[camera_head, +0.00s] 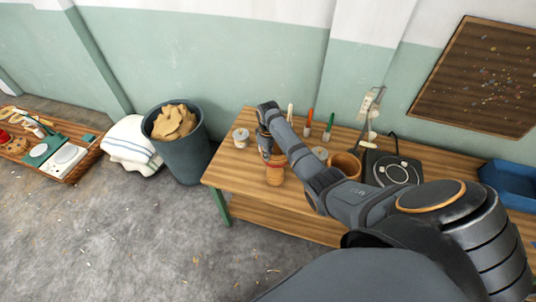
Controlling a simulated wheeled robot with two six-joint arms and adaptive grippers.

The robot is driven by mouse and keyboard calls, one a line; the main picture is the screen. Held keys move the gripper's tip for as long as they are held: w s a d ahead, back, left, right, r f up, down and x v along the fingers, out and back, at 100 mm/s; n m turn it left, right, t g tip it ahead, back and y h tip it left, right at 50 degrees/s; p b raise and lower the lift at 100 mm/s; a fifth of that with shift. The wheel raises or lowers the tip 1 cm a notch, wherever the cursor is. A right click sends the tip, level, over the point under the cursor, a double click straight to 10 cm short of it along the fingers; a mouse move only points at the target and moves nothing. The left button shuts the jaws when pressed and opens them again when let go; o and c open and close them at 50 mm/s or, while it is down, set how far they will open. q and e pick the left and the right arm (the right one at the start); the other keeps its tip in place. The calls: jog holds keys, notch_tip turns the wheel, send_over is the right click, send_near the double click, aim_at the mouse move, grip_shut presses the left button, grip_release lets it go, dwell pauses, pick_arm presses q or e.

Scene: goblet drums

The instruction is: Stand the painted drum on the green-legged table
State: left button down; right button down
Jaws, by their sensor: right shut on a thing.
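The painted drum (275,174), a small orange-brown goblet drum with a paler band, is upright at the left front part of the green-legged table (229,168). My right gripper (267,152) is shut on the drum from above, and its fingers cover part of the upper end. I cannot tell whether the drum's foot touches the wooden top or hangs just above it. One green leg shows at the table's left front corner. My left gripper is not in view.
A pale jar (241,137) stands left of my gripper. Upright tools, a brown bowl (345,163) and a dark device (393,170) stand farther right. A dark bin (184,158) and folded cloths (132,142) are on the floor left of the table.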

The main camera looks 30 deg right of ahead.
jog(key=c, duration=1.5)
grip_release()
jog(key=shift+r, duration=0.35)
notch_tip(320, 180, up, 12)
jog(key=shift+s+f+b, duration=0.1)
jog(key=shift+f+b, duration=0.15)
jog(key=shift+b, duration=0.55)
